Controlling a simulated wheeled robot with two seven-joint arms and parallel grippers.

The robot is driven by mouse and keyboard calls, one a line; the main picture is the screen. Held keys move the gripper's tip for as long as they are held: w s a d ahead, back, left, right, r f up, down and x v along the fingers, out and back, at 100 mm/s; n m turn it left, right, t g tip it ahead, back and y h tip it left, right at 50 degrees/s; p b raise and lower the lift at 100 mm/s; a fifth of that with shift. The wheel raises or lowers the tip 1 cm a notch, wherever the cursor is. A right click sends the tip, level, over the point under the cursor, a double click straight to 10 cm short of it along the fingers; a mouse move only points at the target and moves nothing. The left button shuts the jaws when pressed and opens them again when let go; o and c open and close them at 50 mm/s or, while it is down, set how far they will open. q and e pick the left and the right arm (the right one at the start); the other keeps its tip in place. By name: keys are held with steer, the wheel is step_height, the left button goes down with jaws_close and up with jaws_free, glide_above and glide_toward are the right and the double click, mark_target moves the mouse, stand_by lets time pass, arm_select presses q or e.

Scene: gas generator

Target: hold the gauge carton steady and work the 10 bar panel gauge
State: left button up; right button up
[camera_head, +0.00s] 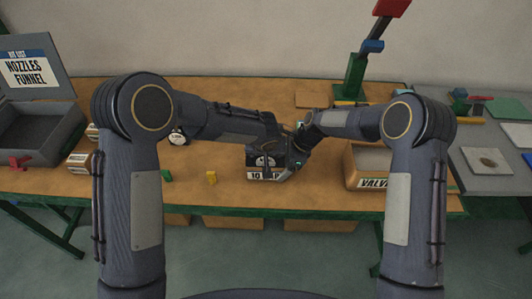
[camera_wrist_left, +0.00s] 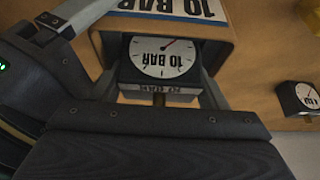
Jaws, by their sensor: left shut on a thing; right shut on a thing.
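The gauge carton (camera_head: 256,176), tan with a "10 BAR" label, stands on the table at the middle; its labelled face also shows in the left wrist view (camera_wrist_left: 180,10). The 10 bar panel gauge (camera_wrist_left: 162,56), a dark block with a white dial and brass stem, is at the carton's open top. I cannot tell how deep it sits. My left gripper (camera_head: 268,150) is shut on the gauge from above, a finger on each side. My right gripper (camera_head: 289,171) is shut on the carton wall at its right side; its fingertips are partly hidden.
A second gauge (camera_head: 178,138) stands left of the carton. A valve box (camera_head: 352,178) is at right, an open grey case (camera_head: 38,135) at far left. A green post (camera_head: 354,75) stands behind.

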arm_select(q)
steer(key=shift+g, duration=0.3)
arm_select(e)
steer(key=shift+w+d, duration=0.1)
steer(key=shift+w, duration=0.05)
arm_select(q)
steer(key=shift+s+d+f, duration=0.1)
steer(key=shift+f, duration=0.25)
steer(key=o, duration=1.3)
arm_select(e)
steer(key=shift+f, duration=0.1)
arm_select(q)
steer(key=shift+v, duration=6)
steer(key=shift+r, duration=0.15)
